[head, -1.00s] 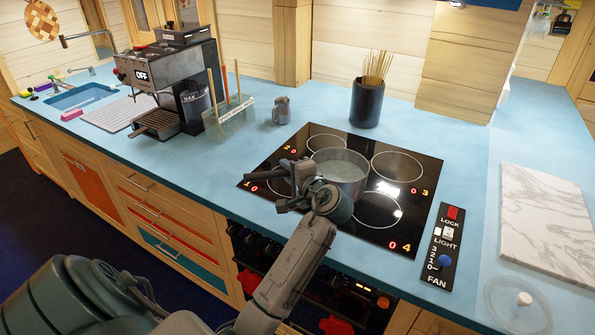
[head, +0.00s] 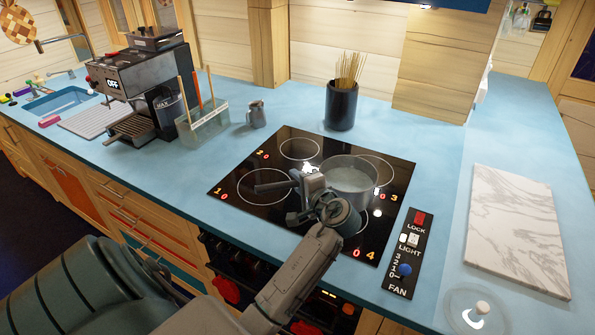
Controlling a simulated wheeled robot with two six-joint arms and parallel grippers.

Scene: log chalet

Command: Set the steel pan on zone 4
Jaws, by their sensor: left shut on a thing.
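The steel pan (head: 347,178) is over the right half of the black hob (head: 290,215), overlapping the near-left part of zone 3's ring (head: 385,160) and the far side of zone 4. It looks level; I cannot tell whether its base touches the glass. Its dark handle (head: 268,187) points left. My left gripper (head: 299,187) is shut on the handle, close to the pan's wall. My wrist hides most of zone 4, whose red number (head: 370,253) shows at the near right corner. My right gripper is out of view.
Zones 1 (head: 240,195) and 2 (head: 298,148) are bare. A skewer pot (head: 341,106) and a small jug (head: 256,114) stand behind the hob. A switch panel (head: 404,255), marble board (head: 515,225) and clear lid (head: 476,312) lie to the right. The coffee machine (head: 145,80) stands left.

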